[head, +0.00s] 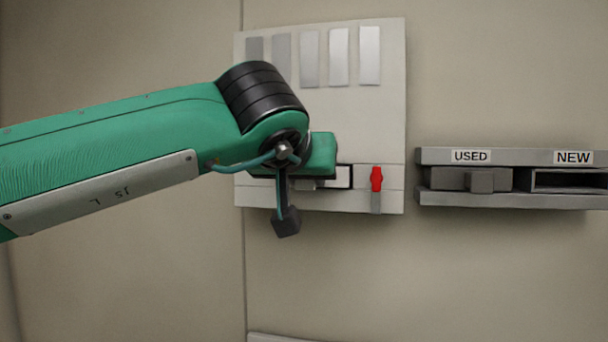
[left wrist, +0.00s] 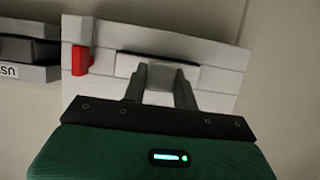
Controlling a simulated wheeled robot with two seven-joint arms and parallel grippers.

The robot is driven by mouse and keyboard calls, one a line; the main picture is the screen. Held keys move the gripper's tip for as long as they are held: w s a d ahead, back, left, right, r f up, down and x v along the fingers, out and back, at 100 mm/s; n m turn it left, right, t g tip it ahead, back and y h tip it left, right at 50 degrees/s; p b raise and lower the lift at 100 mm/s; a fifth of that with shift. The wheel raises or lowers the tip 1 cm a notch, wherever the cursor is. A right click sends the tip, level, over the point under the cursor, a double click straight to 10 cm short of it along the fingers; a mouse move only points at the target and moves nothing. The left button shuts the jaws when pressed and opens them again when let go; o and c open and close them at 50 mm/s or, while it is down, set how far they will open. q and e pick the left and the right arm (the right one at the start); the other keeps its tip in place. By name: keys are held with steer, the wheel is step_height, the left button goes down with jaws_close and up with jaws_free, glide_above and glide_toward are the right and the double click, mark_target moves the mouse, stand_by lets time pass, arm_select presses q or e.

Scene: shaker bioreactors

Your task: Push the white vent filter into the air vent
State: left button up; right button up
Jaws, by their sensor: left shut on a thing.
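The white vent filter (head: 338,177) is at the air vent, a dark-edged slot low on the pale wall panel (head: 388,120). In the left wrist view the filter (left wrist: 209,78) shows as a white front with a grey block-like handle (left wrist: 161,77). The dark vent edge (left wrist: 155,55) shows along its top. My left gripper (head: 307,184) is shut on this handle, with one finger on each side. My arm and wrist hide the left part of the vent in the head view. I cannot tell how deep the filter sits. My right gripper is out of view.
A red lever (head: 376,179) is just right of the vent, close to the gripper. Further right, a grey wall rack (head: 435,156) has a dark grey piece (head: 480,180) in its USED bay; its NEW bay (head: 570,180) looks empty. Several grey strips (head: 340,56) line the panel's top.

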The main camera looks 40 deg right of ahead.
arm_select(q)
steer(key=shift+w+d, duration=0.25)
steer(key=shift+d, duration=0.05)
stand_by(0.4)
steer(key=o, duration=1.1)
steer(key=shift+c, duration=0.2)
steer(key=shift+s+a, duration=0.1)
steer(key=shift+a, duration=0.05)
steer(key=b+v, duration=0.4)
steer(key=v, duration=0.9)
steer(key=shift+a+r, duration=0.15)
steer(key=shift+a, duration=0.05)
